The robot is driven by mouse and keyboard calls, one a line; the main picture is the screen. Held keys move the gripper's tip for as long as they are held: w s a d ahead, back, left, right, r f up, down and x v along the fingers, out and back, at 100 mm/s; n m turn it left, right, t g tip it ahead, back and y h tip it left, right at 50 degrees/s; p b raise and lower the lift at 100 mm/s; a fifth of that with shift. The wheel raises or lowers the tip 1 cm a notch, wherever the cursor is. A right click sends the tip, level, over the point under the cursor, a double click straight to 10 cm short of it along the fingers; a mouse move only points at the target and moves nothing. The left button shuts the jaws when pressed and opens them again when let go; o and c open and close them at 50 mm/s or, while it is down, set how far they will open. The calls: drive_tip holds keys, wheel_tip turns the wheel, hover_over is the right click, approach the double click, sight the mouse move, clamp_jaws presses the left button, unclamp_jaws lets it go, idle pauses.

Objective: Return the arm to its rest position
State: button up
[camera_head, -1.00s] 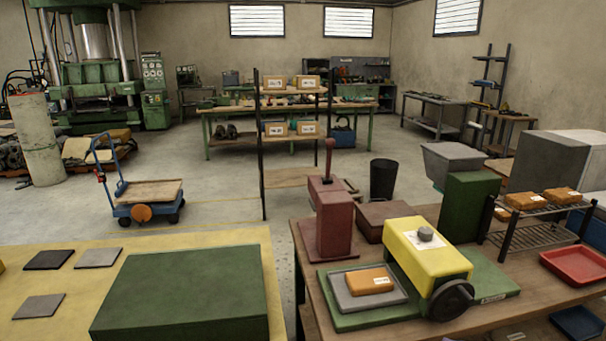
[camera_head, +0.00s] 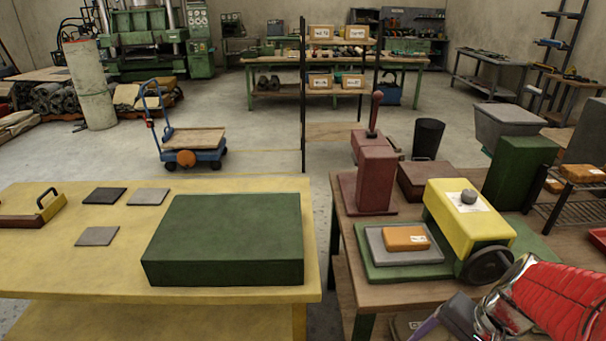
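Part of my arm (camera_head: 555,305) shows at the lower right, with a red ribbed sleeve, a shiny metal joint and a dark purplish piece at the bottom edge. It is in front of the right wooden table (camera_head: 385,298), near the wheel of the yellow machine (camera_head: 465,215). My gripper's fingers do not show; the arm runs out of the frame at the bottom and right.
A yellow table (camera_head: 60,265) on the left bears a large green block (camera_head: 222,240) and several flat plates. A floor gap separates the tables.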

drive_tip(key=a+r+n+t+h, duration=0.2)
drive_tip(key=a+r+n+t, duration=0.2)
drive_tip(key=a+r+n, duration=0.5)
wheel_tip(320, 180, up, 4)
drive_tip(key=shift+s+a+f+h, duration=0.2)
drive_tip(key=shift+a+h, duration=0.2)
drive_tip(key=shift+a, duration=0.45)
